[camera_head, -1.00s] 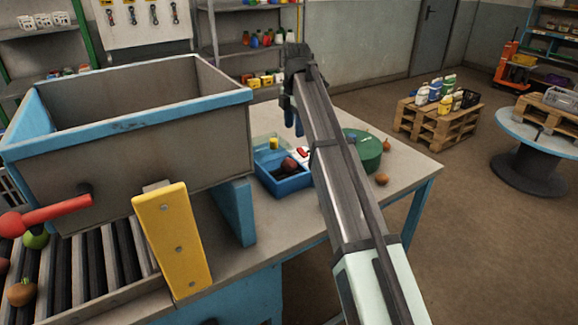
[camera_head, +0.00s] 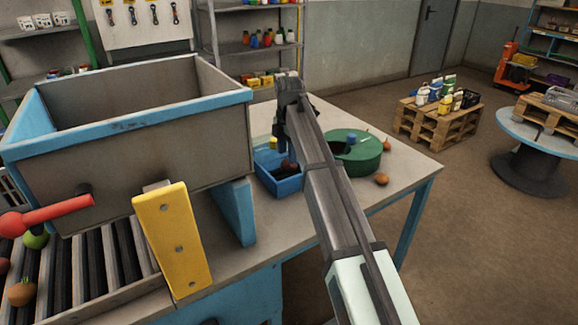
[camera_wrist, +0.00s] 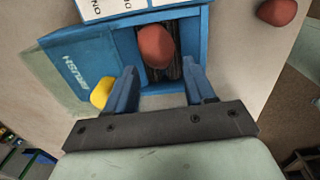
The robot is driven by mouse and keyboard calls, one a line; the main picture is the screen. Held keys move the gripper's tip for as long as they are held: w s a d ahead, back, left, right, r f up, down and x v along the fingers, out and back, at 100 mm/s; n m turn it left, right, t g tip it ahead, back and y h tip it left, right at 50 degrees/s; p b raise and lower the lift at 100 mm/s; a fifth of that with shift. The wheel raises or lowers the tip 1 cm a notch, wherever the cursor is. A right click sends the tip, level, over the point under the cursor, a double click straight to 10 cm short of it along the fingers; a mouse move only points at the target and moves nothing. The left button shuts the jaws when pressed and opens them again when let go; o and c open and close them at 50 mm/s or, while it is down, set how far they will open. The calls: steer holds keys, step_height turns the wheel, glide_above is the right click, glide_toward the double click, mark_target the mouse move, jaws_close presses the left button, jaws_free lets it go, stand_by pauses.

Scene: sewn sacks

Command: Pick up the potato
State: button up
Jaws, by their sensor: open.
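The potato appears to be the reddish-brown lump (camera_wrist: 155,45) in the open compartment of the blue box (camera_wrist: 88,62), over dark slats in the wrist view. In the head view it shows as a dark red patch (camera_head: 287,165) in the blue box (camera_head: 280,187), partly hidden by my gripper. My gripper (camera_wrist: 160,75) is open, with its two blue fingers apart and the lump just beyond and between their tips. Nothing is held. In the head view my gripper (camera_head: 282,137) hangs over the box, fingers down.
A yellow piece (camera_wrist: 102,92) is close to the left finger. A second reddish lump (camera_wrist: 277,12) lies on the table outside the box. A green round container (camera_head: 365,160) and an orange-brown vegetable (camera_head: 381,179) are right of my arm. A large grey bin (camera_head: 190,130) stands left.

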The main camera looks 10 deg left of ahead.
mark_target(289, 165)
steer(key=f, duration=0.5)
steer(key=shift+w+d, duration=0.1)
steer(key=shift+w, duration=0.25)
steer(key=shift+r, duration=0.1)
steer(key=c, duration=0.7)
steer(key=shift+r, duration=0.15)
